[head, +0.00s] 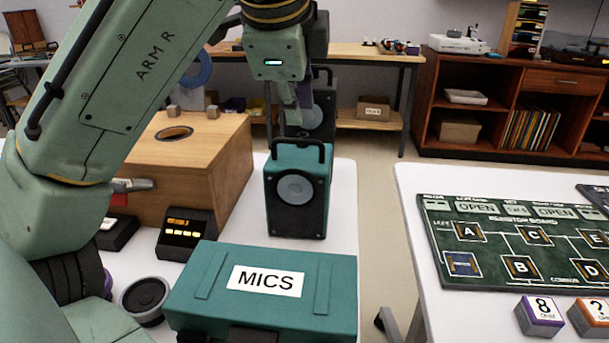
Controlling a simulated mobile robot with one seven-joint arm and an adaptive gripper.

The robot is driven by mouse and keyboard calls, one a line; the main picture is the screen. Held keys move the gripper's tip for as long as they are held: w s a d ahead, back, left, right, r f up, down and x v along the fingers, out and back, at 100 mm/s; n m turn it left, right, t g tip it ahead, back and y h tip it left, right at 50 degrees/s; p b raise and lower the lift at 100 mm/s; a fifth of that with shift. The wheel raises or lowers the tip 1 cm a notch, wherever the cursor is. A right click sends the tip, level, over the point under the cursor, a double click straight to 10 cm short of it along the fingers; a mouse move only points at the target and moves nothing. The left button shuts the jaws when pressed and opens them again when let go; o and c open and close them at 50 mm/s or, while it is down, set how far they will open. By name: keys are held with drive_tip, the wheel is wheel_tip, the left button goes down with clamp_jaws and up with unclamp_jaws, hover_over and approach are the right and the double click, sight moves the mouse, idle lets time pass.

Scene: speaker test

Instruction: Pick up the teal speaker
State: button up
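The teal speaker (326,190) stands upright on the white table in the head view. It has a dark front with a round grey cone and a black carry handle on top. My gripper (297,118) points down just above the handle and looks apart from it. The fingers overlap one another from this side, so I cannot tell how far they are spread. I see nothing held between them.
A wooden box (215,160) with a round hole stands left of the speaker. A teal MICS case (335,290) lies in front. A small black device (186,235) sits front left. A second dark speaker (321,117) is behind my gripper. A green board (520,284) lies on the right table.

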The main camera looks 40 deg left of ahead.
sight(297, 140)
drive_tip(key=x, duration=0.5)
drive_tip(key=shift+a+f, duration=0.1)
drive_tip(key=shift+a+b+x, duration=0.15)
drive_tip(key=shift+b+x, duration=0.05)
drive_tip(key=shift+x, duration=1.2)
drive_tip(key=shift+a+b+x, duration=0.2)
drive_tip(key=shift+x, duration=1.15)
drive_tip(key=shift+c, duration=0.3)
clamp_jaws()
drive_tip(key=shift+r, duration=0.3)
